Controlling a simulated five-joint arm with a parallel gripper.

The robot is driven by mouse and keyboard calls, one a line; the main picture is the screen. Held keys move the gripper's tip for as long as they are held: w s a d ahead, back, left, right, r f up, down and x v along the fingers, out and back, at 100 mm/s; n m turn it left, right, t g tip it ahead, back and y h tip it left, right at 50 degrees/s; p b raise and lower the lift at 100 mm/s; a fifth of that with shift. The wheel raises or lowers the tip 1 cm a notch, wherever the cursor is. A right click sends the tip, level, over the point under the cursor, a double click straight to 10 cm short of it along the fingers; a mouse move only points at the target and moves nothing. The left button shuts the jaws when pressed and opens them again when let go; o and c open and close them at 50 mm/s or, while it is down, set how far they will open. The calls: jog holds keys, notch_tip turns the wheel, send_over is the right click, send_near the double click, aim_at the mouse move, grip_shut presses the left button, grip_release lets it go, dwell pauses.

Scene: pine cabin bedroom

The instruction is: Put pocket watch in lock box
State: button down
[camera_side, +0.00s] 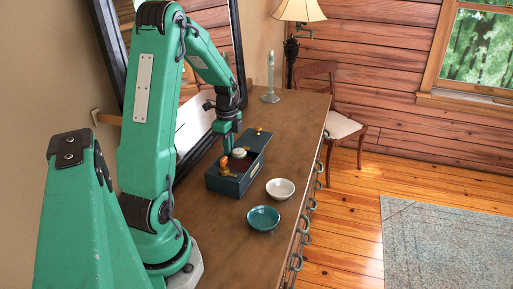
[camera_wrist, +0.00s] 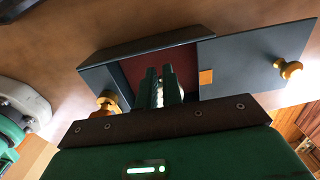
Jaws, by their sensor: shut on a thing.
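The lock box (camera_side: 228,186) is a dark blue-grey box with a red-lined inside and brass knobs, standing open on the dresser. In the wrist view the box (camera_wrist: 150,47) shows its red inside behind my fingers, with a flat grey panel (camera_wrist: 245,62) to the right. My gripper (camera_side: 229,150) points down over the box opening. In the wrist view my gripper (camera_wrist: 161,82) is shut on a pale, ridged thing, the pocket watch (camera_wrist: 158,97), mostly hidden between the fingers. In the side view the watch (camera_side: 240,153) is a small whitish round at the opening; its exact height is unclear.
A white bowl (camera_side: 280,188) and a teal bowl (camera_side: 263,218) stand in front of the box on the wooden dresser (camera_side: 225,235). A candlestick (camera_side: 270,92) stands at the far end. A large mirror (camera_side: 195,125) leans behind. One brass knob (camera_wrist: 107,101) is close to my gripper's left.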

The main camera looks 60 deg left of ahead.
aim_at(230, 163)
jog(key=shift+f, duration=1.95)
jog(key=shift+f, duration=0.1)
jog(key=c, duration=1.6)
grip_release()
jog(key=shift+o, duration=0.2)
notch_tip(230, 163, up, 12)
